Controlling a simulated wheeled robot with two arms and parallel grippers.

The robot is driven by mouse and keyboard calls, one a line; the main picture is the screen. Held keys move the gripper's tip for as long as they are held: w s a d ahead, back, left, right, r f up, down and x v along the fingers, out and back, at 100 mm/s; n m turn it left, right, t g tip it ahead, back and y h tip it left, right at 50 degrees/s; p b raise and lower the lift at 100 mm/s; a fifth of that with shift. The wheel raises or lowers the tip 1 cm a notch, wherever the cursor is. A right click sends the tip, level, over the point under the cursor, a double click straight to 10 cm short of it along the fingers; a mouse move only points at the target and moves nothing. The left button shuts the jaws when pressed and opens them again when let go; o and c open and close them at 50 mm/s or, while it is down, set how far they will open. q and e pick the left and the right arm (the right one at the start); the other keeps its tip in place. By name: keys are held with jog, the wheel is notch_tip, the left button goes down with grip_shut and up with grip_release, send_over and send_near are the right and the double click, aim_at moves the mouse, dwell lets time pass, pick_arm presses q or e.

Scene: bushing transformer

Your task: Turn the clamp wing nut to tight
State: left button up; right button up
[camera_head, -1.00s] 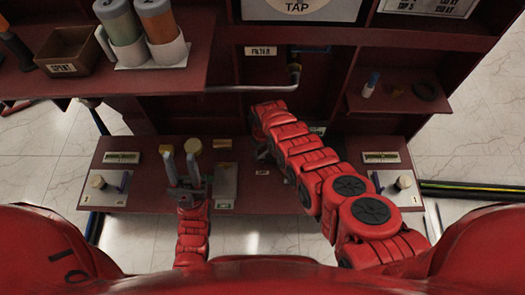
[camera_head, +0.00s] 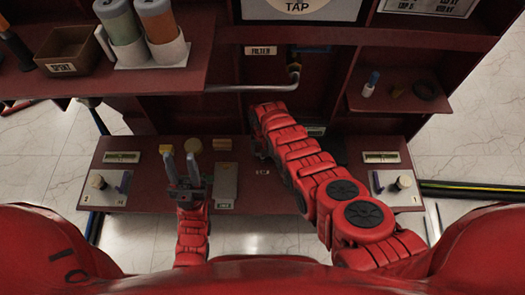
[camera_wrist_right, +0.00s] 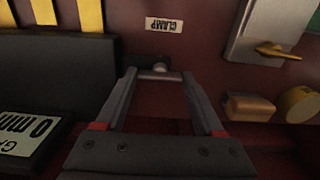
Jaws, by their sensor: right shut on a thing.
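In the right wrist view my right gripper (camera_wrist_right: 160,74) is shut on a small grey metal piece, the clamp wing nut (camera_wrist_right: 160,68), in front of the dark red panel. The CLAMP label (camera_wrist_right: 164,25) is just beyond it and reads upside down. The fingertips cover much of the nut, so its exact angle cannot be told. In the head view the right arm reaches to the bench back and hides its own gripper and the nut. My left gripper (camera_head: 181,166) is open and empty above the left part of the bench.
In the wrist view, a grey plate with a brass lever (camera_wrist_right: 280,51), a tan block (camera_wrist_right: 250,107) and a yellow round piece (camera_wrist_right: 301,104) are at right. A dark box (camera_wrist_right: 55,85) is at left. In the head view, a shelf (camera_head: 185,80) overhangs the bench (camera_head: 255,190).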

dwell(0.5)
jog(key=o, duration=1.4)
jog(key=shift+r+p, duration=0.3)
notch_tip(320, 180, up, 5)
jog(key=p, duration=0.3)
jog(key=shift+r, duration=0.2)
notch_tip(320, 180, up, 11)
jog(key=p, duration=0.3)
jog(key=shift+r, duration=0.2)
